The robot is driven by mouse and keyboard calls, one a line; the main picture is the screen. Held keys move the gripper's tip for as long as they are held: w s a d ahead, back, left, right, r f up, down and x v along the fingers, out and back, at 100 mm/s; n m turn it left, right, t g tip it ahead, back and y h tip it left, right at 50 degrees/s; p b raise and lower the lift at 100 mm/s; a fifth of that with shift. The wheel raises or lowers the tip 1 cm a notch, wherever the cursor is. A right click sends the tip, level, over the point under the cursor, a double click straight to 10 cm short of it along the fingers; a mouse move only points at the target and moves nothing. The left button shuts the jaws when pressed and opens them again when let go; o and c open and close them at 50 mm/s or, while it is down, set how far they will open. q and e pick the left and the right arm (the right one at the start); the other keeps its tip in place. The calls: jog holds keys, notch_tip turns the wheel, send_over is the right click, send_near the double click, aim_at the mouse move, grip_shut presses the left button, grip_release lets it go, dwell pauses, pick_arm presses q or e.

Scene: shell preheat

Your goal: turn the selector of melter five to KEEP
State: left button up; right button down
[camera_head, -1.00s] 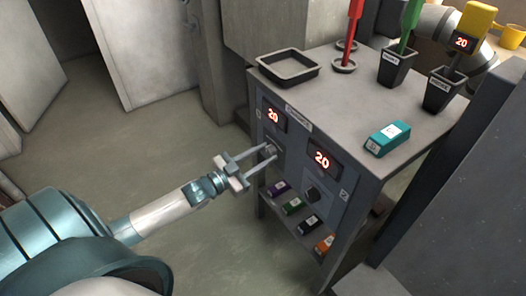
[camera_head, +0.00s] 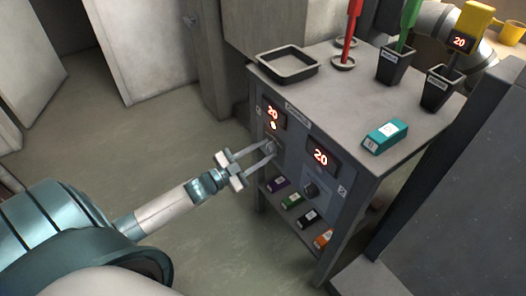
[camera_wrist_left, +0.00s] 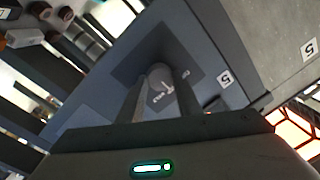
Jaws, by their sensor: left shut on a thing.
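The left panel (camera_head: 263,118) on the front of the grey stand has a red display (camera_head: 272,113) reading 20, with a small lit mark just below it. My left gripper (camera_head: 271,149) is shut on the selector knob under this display. In the left wrist view both fingers (camera_wrist_left: 161,82) are on either side of the round dark selector (camera_wrist_left: 158,85), which has a pale pointer and small lettering too small to read surely. The fingers hide part of the selector. My right gripper is not in view.
A second panel to the right has a display (camera_head: 320,156) reading 20 and a dark knob (camera_head: 311,189). On top are an empty black tray (camera_head: 288,76), dark pots (camera_head: 393,66) and a teal block (camera_head: 385,136). Several coloured blocks (camera_head: 292,201) lie on the shelf below.

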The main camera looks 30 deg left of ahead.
pick_arm(q)
jog(key=o, duration=1)
jog(key=shift+o, duration=0.2)
jog(key=shift+s, duration=0.15)
jog(key=p+v, duration=0.1)
jog(key=v, duration=1.6)
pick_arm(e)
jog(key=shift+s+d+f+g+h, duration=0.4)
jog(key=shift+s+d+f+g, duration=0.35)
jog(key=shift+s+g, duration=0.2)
pick_arm(q)
jog(key=shift+s, duration=0.1)
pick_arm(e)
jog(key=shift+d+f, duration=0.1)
